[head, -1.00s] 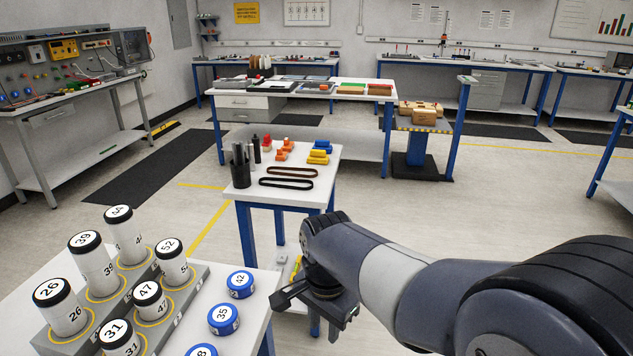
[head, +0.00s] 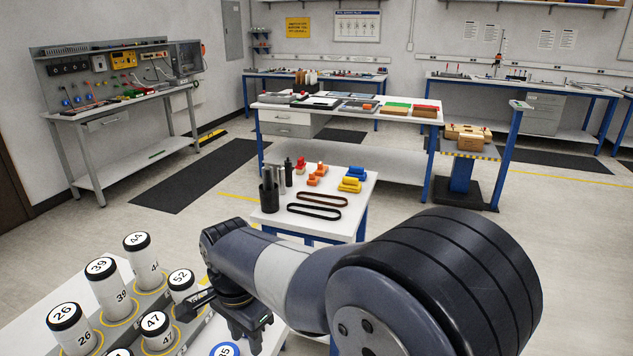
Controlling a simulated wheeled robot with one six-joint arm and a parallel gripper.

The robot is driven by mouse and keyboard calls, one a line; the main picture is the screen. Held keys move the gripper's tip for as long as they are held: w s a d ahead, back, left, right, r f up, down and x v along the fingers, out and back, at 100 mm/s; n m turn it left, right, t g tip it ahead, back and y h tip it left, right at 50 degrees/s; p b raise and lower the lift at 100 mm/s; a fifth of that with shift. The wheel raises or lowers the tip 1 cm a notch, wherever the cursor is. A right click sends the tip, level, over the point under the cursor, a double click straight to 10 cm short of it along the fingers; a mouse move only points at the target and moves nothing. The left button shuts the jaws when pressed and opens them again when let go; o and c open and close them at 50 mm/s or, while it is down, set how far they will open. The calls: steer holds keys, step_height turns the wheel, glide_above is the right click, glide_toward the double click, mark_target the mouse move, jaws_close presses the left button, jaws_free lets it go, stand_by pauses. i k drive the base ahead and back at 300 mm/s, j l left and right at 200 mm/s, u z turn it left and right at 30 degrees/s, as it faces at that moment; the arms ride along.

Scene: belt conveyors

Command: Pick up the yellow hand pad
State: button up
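Small yellow blocks lie at the back right of the small white table, and I take the front yellow one (head: 349,186) as the yellow hand pad. A blue piece (head: 357,170) lies just behind, close to the yellow. The pieces are too small to make out in detail. My gripper (head: 222,308) points down at the lower middle, beside the numbered jars and well in front of the small table. It is clear of the yellow pad. Its fingertips are not clearly visible, so I cannot tell if it is open.
The small white table (head: 342,224) also holds orange blocks (head: 315,181), a red piece (head: 301,164), dark belts (head: 314,212) and a dark cup (head: 269,196). Near left, white numbered jars (head: 104,283) stand in a grey rack. A long workbench (head: 340,168) stands behind.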

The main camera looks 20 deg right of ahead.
mark_target(351, 185)
steer(key=i+l+u, duration=0.1)
steer(key=i+l, duration=0.15)
steer(key=i+l+u, duration=0.1)
steer(key=l, duration=0.35)
steer(key=i+l+u, duration=0.1)
steer(key=i+l, duration=0.2)
steer(key=i+l+u, duration=0.1)
steer(key=l, duration=0.35)
steer(key=i+l+u, duration=0.15)
steer(key=i+l, duration=0.3)
steer(key=l, duration=0.25)
steer(key=i+l, duration=0.15)
steer(key=l, duration=0.2)
steer(key=i+l, duration=0.15)
steer(key=l, duration=0.25)
steer(key=i+l, duration=0.15)
steer(key=l, duration=0.2)
steer(key=i+l, duration=0.15)
steer(key=l, duration=0.25)
steer(key=i+l, duration=0.15)
steer(key=l, duration=0.2)
